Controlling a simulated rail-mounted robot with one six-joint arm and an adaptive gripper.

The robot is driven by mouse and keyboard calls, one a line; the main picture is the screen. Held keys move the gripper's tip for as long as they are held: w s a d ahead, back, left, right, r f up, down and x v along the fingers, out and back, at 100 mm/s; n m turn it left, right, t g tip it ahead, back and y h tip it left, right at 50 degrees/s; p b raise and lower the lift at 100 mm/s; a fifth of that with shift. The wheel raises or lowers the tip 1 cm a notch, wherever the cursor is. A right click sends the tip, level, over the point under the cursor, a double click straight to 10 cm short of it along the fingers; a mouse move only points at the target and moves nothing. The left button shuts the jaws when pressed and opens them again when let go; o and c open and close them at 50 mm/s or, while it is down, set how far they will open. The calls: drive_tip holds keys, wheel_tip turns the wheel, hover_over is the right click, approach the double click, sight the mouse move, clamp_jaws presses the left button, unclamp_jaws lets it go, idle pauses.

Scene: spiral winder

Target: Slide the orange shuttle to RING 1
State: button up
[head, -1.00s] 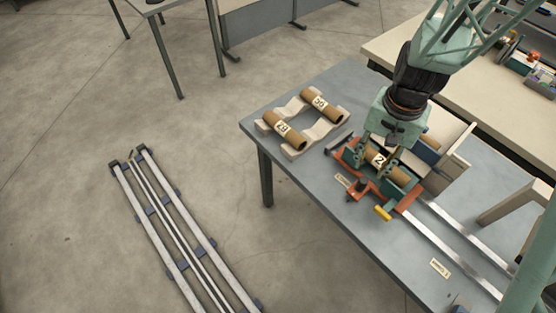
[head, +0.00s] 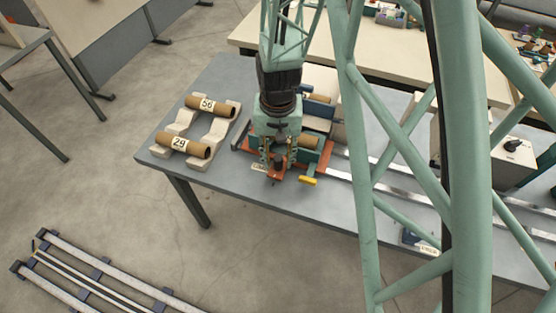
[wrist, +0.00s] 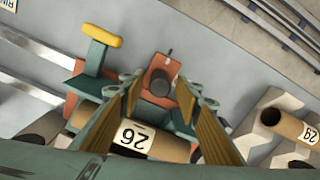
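The orange shuttle (head: 321,164) sits at the left end of two metal rails on the grey table. It carries a cardboard tube (head: 308,142), numbered 26 in the wrist view (wrist: 134,138), between dark green supports. A yellow-tipped handle (head: 307,180) sticks out at the front. My gripper (head: 275,160) is low over the shuttle's front.
A pale cradle (head: 222,122) at the table's left holds tubes 56 (head: 206,105) and 29 (head: 192,149). The rails (head: 345,176) run right, clear near the shuttle. My green frame hides part of the table's right side. A partly cropped label (wrist: 8,5) shows "RIN".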

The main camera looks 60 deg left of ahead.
idle(0.3)
drive_tip(key=shift+f, duration=0.1)
clamp_jaws()
